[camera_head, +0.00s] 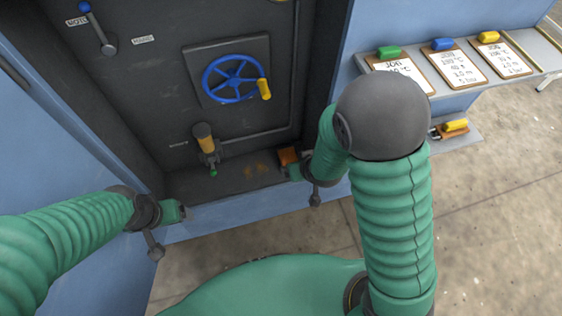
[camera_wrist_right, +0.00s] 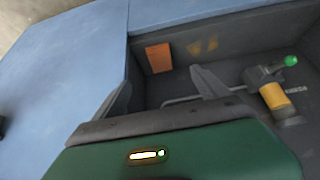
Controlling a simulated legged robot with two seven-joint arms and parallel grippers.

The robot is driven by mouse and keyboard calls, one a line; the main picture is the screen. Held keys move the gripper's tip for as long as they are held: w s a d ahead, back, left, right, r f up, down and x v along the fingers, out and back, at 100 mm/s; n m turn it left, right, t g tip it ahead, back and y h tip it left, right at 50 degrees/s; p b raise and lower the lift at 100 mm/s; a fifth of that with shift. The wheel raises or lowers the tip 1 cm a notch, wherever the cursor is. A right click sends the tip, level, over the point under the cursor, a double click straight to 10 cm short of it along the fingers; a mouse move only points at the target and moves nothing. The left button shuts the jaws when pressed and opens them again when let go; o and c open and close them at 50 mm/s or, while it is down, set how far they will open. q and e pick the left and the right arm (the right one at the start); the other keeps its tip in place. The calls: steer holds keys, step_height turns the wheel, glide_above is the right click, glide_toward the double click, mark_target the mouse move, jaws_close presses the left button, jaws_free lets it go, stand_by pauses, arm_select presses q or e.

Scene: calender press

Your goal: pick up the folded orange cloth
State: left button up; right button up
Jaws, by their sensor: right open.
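The folded orange cloth (camera_head: 288,156) lies on the dark ledge at the foot of the press panel in the head view. It also shows as an orange block in the right wrist view (camera_wrist_right: 159,58), ahead of and between my right gripper's fingers. My right gripper (camera_head: 291,172) is beside the cloth in the head view; in the wrist view its two fingers (camera_wrist_right: 162,88) are spread with nothing between them, apart from the cloth. My left gripper (camera_head: 184,211) is at the lower left by the ledge's front edge; its fingers are too small to read.
The panel carries a blue handwheel (camera_head: 234,79) with a yellow grip and a yellow-and-green valve (camera_head: 206,142), close to the ledge. A blue side wall (camera_wrist_right: 75,70) borders the recess. A shelf (camera_head: 540,52) with several clipboards stands at the right.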

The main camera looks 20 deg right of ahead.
steer(key=b, duration=0.5)
glide_toward(289, 160)
steer(key=f, duration=0.2)
steer(key=w+f, duration=0.1)
steer(key=f, duration=0.1)
steer(key=shift+w+f, duration=0.15)
steer(key=b+x, duration=0.2)
steer(key=x, duration=0.1)
steer(key=w+b+x, duration=0.1)
steer(key=x, duration=0.1)
steer(key=shift+d+r, duration=0.1)
steer(key=shift+r, duration=0.3)
steer(key=c, duration=1.5)
steer(key=shift+o, duration=0.2)
steer(key=shift+r, duration=0.1)
